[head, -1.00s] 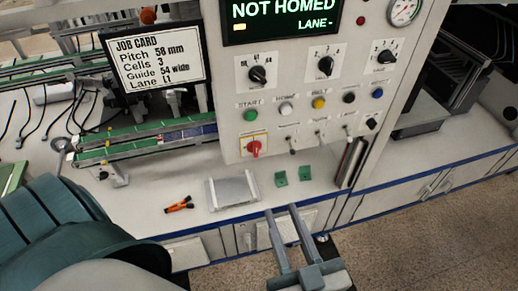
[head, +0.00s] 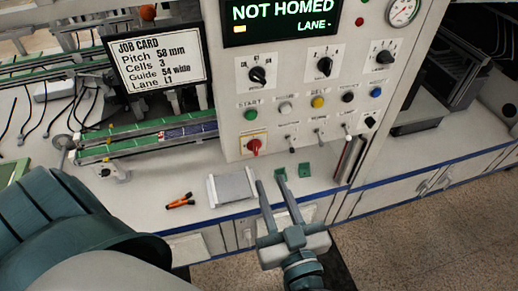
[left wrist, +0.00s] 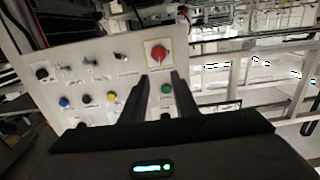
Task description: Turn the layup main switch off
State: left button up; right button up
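The main switch is a red rotary knob (head: 254,146) on a yellow-edged plate, low on the left of the white control panel. It also shows in the left wrist view (left wrist: 158,54), just beyond my fingertips. I cannot tell its exact handle angle. My left gripper (head: 269,180) is open and empty, with its fingers pointing up toward the panel, below and slightly right of the knob in the head view. In the left wrist view its two fingers (left wrist: 159,78) stand apart, the knob framed between and beyond their tips, not touching. My right gripper is not in view.
A green start button (head: 250,115) sits above the knob, with toggles (head: 292,138) to its right. The panel display (head: 282,20) reads NOT HOMED. On the bench lie a grey plate (head: 232,188), green blocks (head: 305,169) and an orange-black tool (head: 180,201). A job card (head: 155,62) stands left.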

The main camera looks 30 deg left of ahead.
aim_at(257, 147)
pick_arm(q)
jog(key=p+x, duration=0.2)
jog(key=x, duration=0.9)
jog(key=shift+d, duration=0.1)
grip_shut()
